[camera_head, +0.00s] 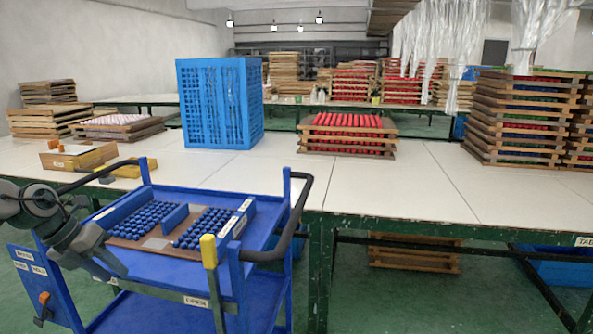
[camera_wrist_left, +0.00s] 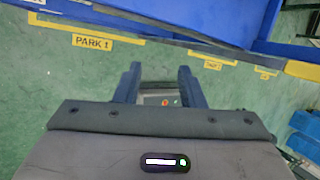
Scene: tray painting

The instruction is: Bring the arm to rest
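My left gripper (camera_head: 113,274) hangs at the left front of the blue cart (camera_head: 268,240), low beside its upper shelf. In the left wrist view my left gripper (camera_wrist_left: 158,70) points down over the green floor. Its two dark blue fingers are apart, and nothing is seen held between them. A small grey patch with a red spot shows between the finger bases, too small to identify. My left arm bends in from the left edge of the head view. My right gripper is in neither view.
On the cart, a brown tray (camera_head: 156,244) carries many blue pieces. A yellow-topped lever (camera_head: 208,250) stands at its front, and a black handle (camera_head: 293,225) curves at its right. Behind is a white table (camera_head: 400,190) with a blue crate (camera_head: 212,105) and stacked trays (camera_head: 348,135).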

